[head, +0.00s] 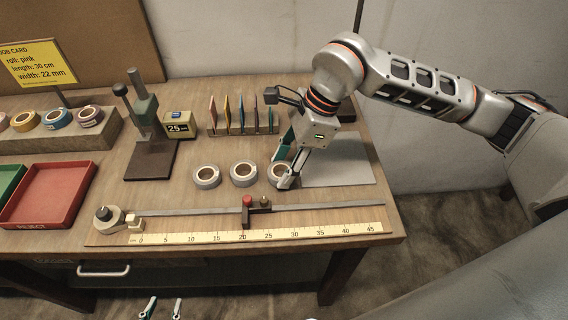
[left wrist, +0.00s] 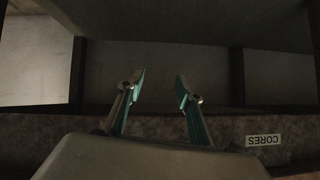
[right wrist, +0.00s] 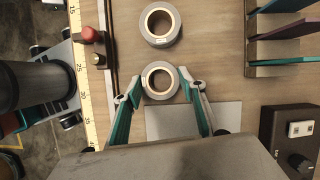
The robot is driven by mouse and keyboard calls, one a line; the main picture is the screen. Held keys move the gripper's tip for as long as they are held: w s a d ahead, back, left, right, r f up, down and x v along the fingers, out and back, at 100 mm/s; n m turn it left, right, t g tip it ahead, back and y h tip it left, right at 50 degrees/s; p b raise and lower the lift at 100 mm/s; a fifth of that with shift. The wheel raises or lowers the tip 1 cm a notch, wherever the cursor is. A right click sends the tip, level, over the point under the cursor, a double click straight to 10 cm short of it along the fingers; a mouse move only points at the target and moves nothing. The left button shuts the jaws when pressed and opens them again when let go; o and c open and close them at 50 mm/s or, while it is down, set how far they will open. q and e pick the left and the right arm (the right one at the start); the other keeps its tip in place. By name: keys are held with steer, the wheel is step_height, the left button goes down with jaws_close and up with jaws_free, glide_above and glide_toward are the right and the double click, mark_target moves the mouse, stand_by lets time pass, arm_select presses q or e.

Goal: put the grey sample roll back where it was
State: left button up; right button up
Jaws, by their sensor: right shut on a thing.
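Three similar grey rolls stand in a row on the table in the head view: the left one (head: 206,176), the middle one (head: 243,174) and the right one (head: 276,172). My right gripper (head: 285,178) is shut on the right roll, with one finger on each side of it. In the right wrist view this grey roll (right wrist: 160,69) sits between the fingertips, and the middle roll (right wrist: 160,12) is just beyond it. The roll looks level, at or very near the tabletop. My left gripper (head: 163,302) is open and empty, low in front of the table.
A grey mat (head: 345,170) lies right of the rolls. The ruler rail (head: 300,231) with its red-knobbed stop (head: 247,202) runs in front. Coloured cards (head: 227,112) in a rack and a 25 mm display (head: 177,124) stand behind. A red tray (head: 50,192) is at left.

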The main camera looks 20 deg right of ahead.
steer(key=o, duration=0.9)
steer(key=shift+c, duration=0.2)
steer(key=v, duration=0.7)
steer(key=shift+r+p, duration=0.3)
steer(key=shift+p, duration=0.1)
steer(key=shift+s+d, duration=0.1)
steer(key=shift+d, duration=0.05)
